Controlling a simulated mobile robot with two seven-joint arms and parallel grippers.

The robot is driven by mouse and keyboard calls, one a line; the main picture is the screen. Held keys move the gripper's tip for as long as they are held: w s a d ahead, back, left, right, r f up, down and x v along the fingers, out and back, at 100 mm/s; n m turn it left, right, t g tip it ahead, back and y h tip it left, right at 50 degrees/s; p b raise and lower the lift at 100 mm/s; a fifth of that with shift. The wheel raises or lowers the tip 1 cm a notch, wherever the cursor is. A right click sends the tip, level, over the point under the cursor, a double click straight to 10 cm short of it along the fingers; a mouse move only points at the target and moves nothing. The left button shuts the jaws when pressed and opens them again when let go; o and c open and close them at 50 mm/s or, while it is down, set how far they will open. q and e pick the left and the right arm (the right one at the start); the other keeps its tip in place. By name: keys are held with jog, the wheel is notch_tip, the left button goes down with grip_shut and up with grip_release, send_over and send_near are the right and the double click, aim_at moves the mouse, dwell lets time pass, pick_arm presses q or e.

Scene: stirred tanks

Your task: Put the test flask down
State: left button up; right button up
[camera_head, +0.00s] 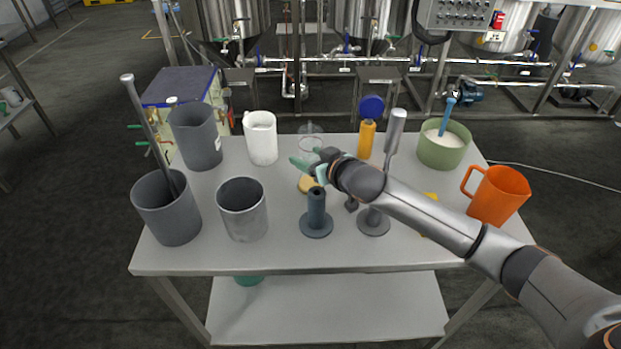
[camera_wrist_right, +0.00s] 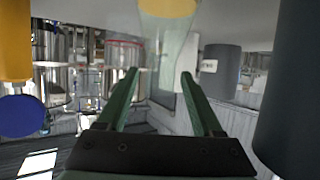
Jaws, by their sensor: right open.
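The test flask (camera_head: 311,146) is clear glass and hard to see in the head view, near the middle of the table. In the wrist view the flask (camera_wrist_right: 167,55) narrows between my right fingers, with its wider part toward the table. A tan disc (camera_head: 306,184) lies by its lower end; I cannot tell whether the flask touches it. My right gripper (camera_head: 305,166) reaches in from the right with its green fingers open around the flask. The fingers also show in the wrist view (camera_wrist_right: 160,78), spread apart. My left gripper is not in view.
A white jug (camera_head: 262,140) stands left of the flask, and an orange-handled item with a blue disc (camera_head: 368,135) right. A stand with a grey post (camera_head: 316,218) is in front. Grey containers (camera_head: 243,212), a green pot (camera_head: 442,148) and an orange jug (camera_head: 497,196) are farther out.

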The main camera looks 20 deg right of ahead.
jog(key=shift+x, duration=1.05)
grip_shut()
dwell(0.7)
